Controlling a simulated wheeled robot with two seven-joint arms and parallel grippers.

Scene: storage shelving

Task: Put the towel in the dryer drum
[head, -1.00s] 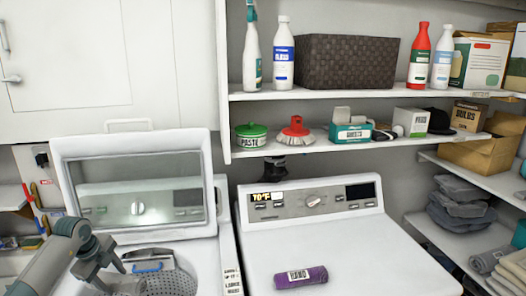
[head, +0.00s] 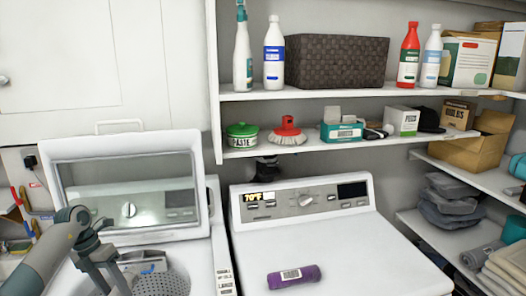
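A rolled purple towel with a white label (head: 294,277) lies on the flat white top of the right machine (head: 375,245), near its front edge. The left machine's lid (head: 128,190) stands open. Below it, a perforated metal drum (head: 163,284) shows partly, cut off by the lower picture edge. My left gripper (head: 110,284) is at the lower left, over the left machine's opening beside the drum. Its fingers are apart with nothing seen between them, and it is well left of the towel. My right gripper is out of view.
Shelves above hold bottles, a brown woven basket (head: 335,61), a green paste tin (head: 241,135), a brush (head: 287,131) and boxes. Folded grey cloths (head: 449,203) lie on the right shelves. The right machine's top is clear around the towel.

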